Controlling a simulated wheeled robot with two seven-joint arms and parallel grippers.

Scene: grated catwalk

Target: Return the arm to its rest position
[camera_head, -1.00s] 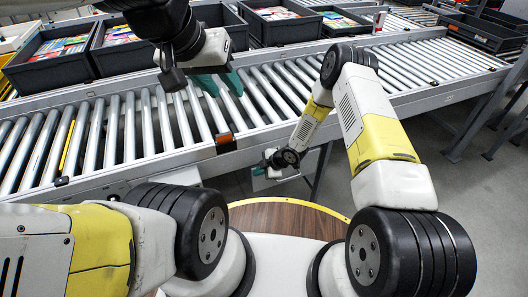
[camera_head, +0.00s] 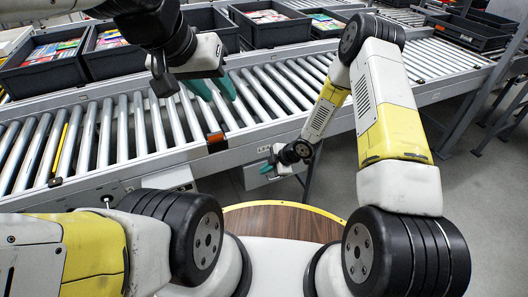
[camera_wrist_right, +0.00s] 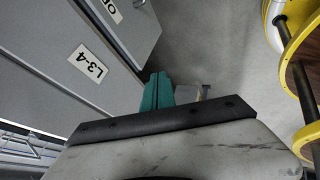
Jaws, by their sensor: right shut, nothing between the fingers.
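My left gripper (camera_head: 221,101) has teal fingers and hangs at the upper middle of the head view, over the roller conveyor (camera_head: 130,135). Its two fingers stand apart, with nothing visible between them. My right arm bends up and forward on the right side. My right gripper (camera_head: 264,169) is low, in front of the conveyor's near side. In the right wrist view its teal fingers (camera_wrist_right: 157,92) lie together, shut and empty, with grey floor beyond them.
Black bins (camera_head: 42,72) with colourful contents stand behind the conveyor. Empty dark trays (camera_head: 468,32) are at the back right. In the wrist view, a grey panel labelled L3-4 (camera_wrist_right: 70,45) is on the left. Grey floor (camera_head: 440,200) is open at the right.

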